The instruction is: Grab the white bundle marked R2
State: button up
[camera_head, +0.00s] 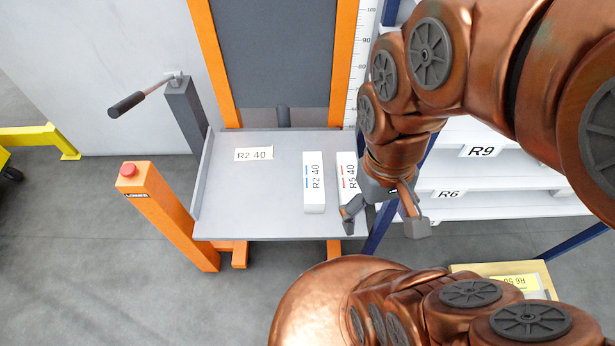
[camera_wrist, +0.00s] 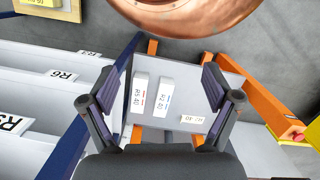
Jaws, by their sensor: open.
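The white bundle marked R2 40 (camera_head: 314,183), with a blue mark, lies on the grey tray (camera_head: 230,205) of an orange-framed stacker. It also shows in the wrist view (camera_wrist: 162,103). A similar white bundle marked R5 40 (camera_head: 347,172), with a red mark, lies close to its right in the head view and is partly hidden by my gripper. My gripper (camera_head: 384,218) is open and empty near the tray's right front corner. In the wrist view, the bundles show between my open fingers (camera_wrist: 160,86), farther off and not touched.
A flat R2 40 label (camera_head: 254,154) lies on the tray's left. An orange post with a red button (camera_head: 127,169) and a lever (camera_head: 140,97) stand left. Shelves marked R9 (camera_head: 481,151) and R6 (camera_head: 448,194) stand right. A yellow-labelled box (camera_head: 505,280) is at lower right.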

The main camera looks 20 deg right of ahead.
aim_at(313, 183)
jog(key=u, duration=2.5)
jog(key=i, duration=1.65)
jog(key=z, duration=3.4)
